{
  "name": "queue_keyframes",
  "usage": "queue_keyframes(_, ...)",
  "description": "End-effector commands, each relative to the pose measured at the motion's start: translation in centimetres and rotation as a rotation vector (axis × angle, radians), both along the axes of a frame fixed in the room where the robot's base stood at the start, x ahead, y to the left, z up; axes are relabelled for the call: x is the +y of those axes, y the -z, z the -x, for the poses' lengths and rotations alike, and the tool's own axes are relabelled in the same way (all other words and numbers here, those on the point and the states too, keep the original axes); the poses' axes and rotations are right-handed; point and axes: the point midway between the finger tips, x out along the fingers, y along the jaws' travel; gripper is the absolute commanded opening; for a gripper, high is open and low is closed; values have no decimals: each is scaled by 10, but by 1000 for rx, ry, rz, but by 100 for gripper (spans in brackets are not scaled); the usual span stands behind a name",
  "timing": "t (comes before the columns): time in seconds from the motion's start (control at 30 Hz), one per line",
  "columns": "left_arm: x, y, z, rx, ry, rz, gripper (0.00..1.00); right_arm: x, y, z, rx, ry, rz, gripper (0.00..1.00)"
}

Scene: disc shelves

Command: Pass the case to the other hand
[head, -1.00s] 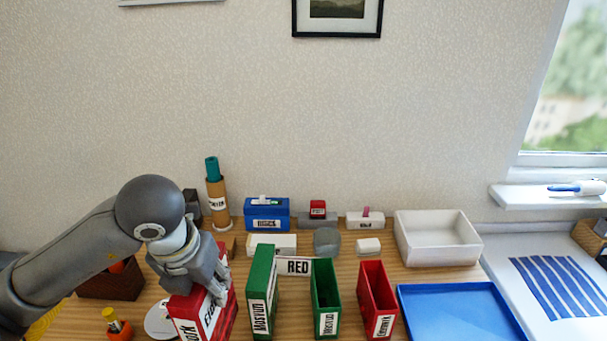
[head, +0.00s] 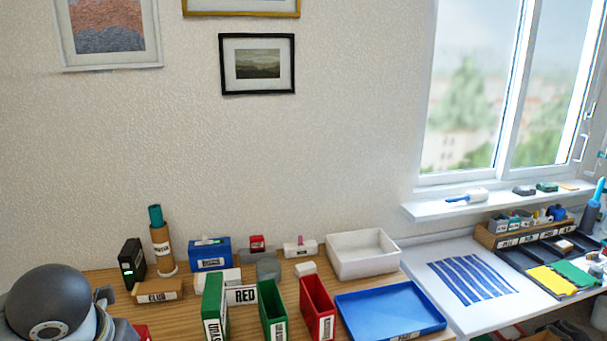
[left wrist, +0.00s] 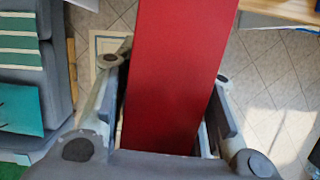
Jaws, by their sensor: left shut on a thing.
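My left gripper (left wrist: 168,75) is shut on a red case (left wrist: 178,70), which stands out between its two fingers in the left wrist view. Tiled floor shows beyond the case there. In the head view my left arm is at the bottom left corner, and only a small red patch (head: 142,331) shows beside it, probably the held case. The gripper's fingers are mostly cut off there. My right gripper is not in view.
A blue tray (head: 390,308) and a white bin (head: 362,253) are to the right.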

Motion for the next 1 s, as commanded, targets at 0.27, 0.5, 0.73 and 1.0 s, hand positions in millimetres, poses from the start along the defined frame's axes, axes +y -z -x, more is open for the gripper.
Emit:
queue_keyframes(0.27,-5,5,1,0,170,0,0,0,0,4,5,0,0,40)
queue_keyframes(0.5,-10,11,2,1,366,0,0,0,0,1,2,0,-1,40)
queue_keyframes(0.73,-18,20,4,2,678,1,0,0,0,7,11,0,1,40)
queue_keyframes(1.0,-30,31,7,-1,1140,2,0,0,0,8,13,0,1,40)
